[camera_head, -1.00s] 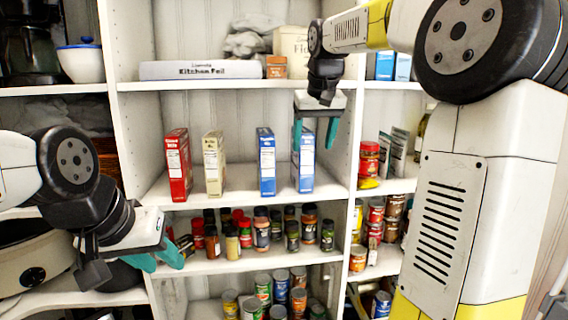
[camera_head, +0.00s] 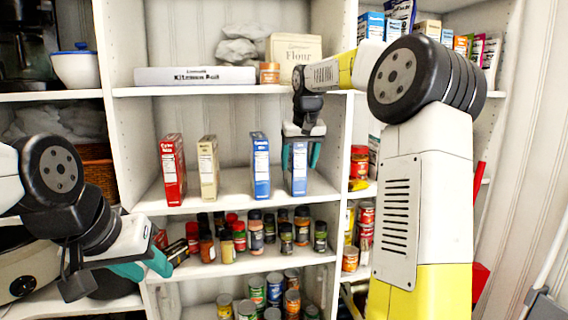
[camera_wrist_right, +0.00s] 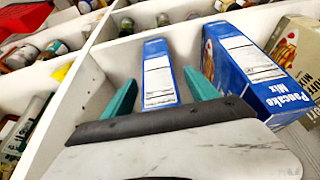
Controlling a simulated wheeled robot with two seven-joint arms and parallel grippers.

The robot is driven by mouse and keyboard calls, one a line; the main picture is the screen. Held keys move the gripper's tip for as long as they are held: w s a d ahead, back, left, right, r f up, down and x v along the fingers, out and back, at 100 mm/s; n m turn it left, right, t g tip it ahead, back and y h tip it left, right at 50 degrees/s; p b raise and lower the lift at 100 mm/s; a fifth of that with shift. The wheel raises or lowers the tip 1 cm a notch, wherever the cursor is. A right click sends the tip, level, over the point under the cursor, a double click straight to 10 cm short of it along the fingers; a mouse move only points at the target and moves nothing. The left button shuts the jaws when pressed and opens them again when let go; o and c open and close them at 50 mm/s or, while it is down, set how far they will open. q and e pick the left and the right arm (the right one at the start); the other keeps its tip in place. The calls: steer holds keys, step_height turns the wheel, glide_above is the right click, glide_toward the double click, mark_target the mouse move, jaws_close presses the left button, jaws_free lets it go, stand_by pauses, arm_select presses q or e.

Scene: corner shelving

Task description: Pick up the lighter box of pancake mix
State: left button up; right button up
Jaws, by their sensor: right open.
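Two blue pancake mix boxes stand upright on the middle shelf. The left one (camera_head: 260,165) also shows in the right wrist view (camera_wrist_right: 245,70), where its side reads "Pancake Mix". The right one (camera_head: 299,178) stands between the teal fingers of my right gripper (camera_head: 301,160). The right wrist view shows this box (camera_wrist_right: 158,75) between the open fingers (camera_wrist_right: 161,92), with no clear grip. Which box is lighter cannot be told by sight. My left gripper (camera_head: 147,268) is low at the left, empty, away from the boxes.
A red box (camera_head: 173,170) and a beige box (camera_head: 208,168) stand left of the blue boxes. A white upright panel (camera_head: 343,140) bounds the shelf on the right. Spice jars (camera_head: 255,235) fill the shelf below. Kitchen foil (camera_head: 195,76) and flour (camera_head: 293,55) stand above.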

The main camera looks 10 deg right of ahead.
steer(key=c, duration=1.4)
steer(key=shift+r, duration=0.1)
